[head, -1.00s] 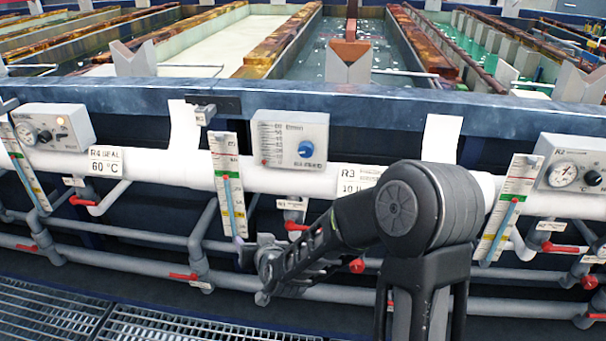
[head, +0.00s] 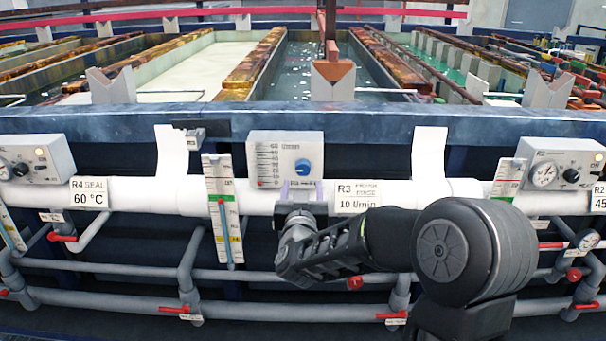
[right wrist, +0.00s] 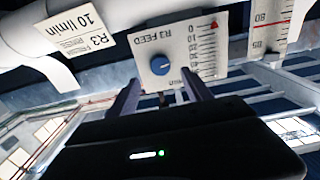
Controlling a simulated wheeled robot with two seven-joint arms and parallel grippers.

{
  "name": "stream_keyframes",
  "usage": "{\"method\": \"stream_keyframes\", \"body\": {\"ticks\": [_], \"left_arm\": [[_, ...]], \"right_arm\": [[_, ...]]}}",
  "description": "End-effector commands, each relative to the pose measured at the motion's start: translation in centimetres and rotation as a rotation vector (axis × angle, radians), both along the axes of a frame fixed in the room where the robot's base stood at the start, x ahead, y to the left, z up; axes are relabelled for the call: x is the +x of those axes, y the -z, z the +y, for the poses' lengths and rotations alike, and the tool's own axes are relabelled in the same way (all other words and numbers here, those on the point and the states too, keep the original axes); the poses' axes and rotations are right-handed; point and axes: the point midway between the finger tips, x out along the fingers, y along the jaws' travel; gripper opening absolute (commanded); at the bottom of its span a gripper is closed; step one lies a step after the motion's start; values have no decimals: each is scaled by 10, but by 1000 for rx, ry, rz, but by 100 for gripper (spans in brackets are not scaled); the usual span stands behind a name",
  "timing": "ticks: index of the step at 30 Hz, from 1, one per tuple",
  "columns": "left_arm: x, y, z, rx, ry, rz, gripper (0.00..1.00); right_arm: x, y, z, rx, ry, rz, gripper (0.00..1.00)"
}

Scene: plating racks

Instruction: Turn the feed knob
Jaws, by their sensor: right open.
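The blue feed knob (head: 303,167) is on the right part of a pale box (head: 262,144) with a printed scale, above the R3 label (head: 358,198). In the right wrist view the knob (right wrist: 159,65) shows on the panel marked R3 FEED (right wrist: 188,45), upside down. My right gripper (head: 301,186) is just below the knob in the head view, fingers pointing up towards the box. In the right wrist view its two fingers (right wrist: 158,92) are spread and empty, with the knob beyond and between them. I see no contact with the knob. My left gripper is out of view.
A white pipe (head: 130,192) runs across below the box. A thermometer gauge (head: 223,210) hangs left of the gripper. Grey pipes with red valve handles (head: 355,283) lie below. The tank edge (head: 400,125) is behind and above the box.

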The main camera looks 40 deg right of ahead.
Motion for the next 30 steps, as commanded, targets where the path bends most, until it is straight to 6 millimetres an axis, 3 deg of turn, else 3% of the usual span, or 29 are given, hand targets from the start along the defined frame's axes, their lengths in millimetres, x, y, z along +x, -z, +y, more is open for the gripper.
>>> {"method": "stream_keyframes", "body": {"ticks": [16,27,30], "left_arm": [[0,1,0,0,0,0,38],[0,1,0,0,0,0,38],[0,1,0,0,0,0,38]], "right_arm": [[55,1,-42,1,1,1,58],[61,0,-46,1,-1,0,58],[61,0,-46,1,-1,0,50]]}}
